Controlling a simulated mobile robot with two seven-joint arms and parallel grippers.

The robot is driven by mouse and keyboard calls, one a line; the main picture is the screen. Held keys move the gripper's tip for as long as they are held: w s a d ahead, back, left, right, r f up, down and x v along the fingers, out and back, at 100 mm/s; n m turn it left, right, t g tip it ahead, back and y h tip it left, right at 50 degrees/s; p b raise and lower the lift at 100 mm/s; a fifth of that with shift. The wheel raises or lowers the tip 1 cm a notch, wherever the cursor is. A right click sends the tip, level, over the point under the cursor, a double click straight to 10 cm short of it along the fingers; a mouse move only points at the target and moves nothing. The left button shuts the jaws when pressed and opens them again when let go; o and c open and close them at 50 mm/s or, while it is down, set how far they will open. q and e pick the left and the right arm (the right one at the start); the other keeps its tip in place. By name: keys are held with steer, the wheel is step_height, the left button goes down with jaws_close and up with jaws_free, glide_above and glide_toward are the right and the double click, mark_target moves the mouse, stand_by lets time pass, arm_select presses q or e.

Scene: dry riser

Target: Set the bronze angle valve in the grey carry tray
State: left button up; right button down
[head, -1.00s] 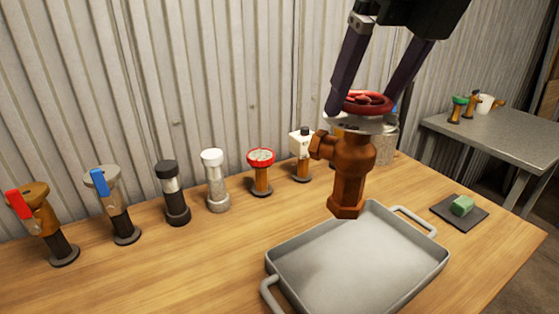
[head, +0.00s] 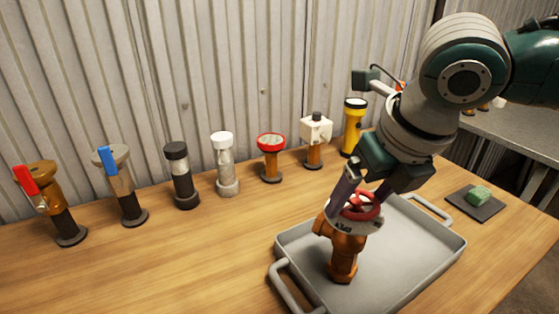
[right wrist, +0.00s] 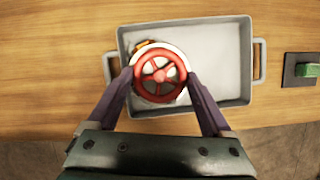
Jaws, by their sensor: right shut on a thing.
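The bronze angle valve (head: 344,256) is upright, with a red handwheel (right wrist: 160,77) and a pale round collar under it. My right gripper (head: 357,207) is shut on the valve's top, with a finger on either side of the handwheel and collar. The valve is in the left part of the grey carry tray (head: 415,262), its foot at the tray floor. I cannot tell whether the foot rests on the floor or hangs just above it. In the right wrist view the handwheel covers most of the valve. My left gripper is not in view.
Several fittings stand in a row along the corrugated wall, including a red-handled valve (head: 40,200), a white-topped one (head: 225,165) and a yellow torch (head: 353,127). A green block (head: 479,195) sits on a dark pad (head: 474,204) right of the tray. The tray's right half is empty.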

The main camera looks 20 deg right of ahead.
steer(key=shift+w+f, duration=0.1)
steer(key=shift+f, duration=0.05)
jaws_free()
steer(key=shift+f, duration=0.1)
